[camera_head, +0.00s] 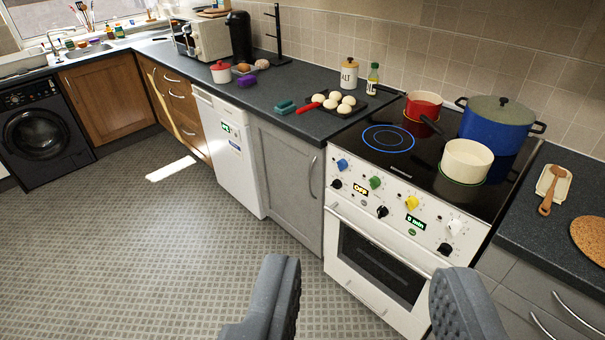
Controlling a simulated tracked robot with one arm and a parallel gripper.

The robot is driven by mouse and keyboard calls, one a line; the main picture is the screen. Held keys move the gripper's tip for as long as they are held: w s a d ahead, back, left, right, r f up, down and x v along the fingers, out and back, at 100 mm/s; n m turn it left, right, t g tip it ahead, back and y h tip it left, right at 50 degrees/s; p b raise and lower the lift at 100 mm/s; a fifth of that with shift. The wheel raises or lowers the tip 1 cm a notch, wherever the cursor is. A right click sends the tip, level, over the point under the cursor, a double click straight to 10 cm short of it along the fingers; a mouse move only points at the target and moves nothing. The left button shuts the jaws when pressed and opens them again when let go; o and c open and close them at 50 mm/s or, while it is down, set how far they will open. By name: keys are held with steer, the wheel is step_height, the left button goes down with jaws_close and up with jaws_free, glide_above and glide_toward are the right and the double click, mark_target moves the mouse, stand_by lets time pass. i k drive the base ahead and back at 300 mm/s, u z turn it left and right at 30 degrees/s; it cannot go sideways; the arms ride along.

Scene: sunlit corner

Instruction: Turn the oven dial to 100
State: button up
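The white oven (375,262) stands right of centre, with its dark door window facing me. Its front panel carries colored knobs: blue (342,164), green (375,182), yellow (411,202) and white (455,226). Below them are black dials at the left (336,184), middle (382,211) and right (445,249). An orange display (360,189) seems to read OFF, and a green display (416,222) seems to read 0 min. Dial markings are too small to read. My gripper (368,270) is open and empty in the foreground, apart from the panel.
A red pot (422,112), cream pot (466,161) and blue pot (497,127) stand on the black hob. A dark tray with buns and a red-handled tool (308,108) lie on the counter. A white dishwasher (232,155) is left of the oven. The tiled floor (170,255) is clear.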

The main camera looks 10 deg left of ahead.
mark_target(337, 184)
steer(key=u, duration=0.2)
steer(key=i, duration=1.85)
steer(key=z, duration=0.3)
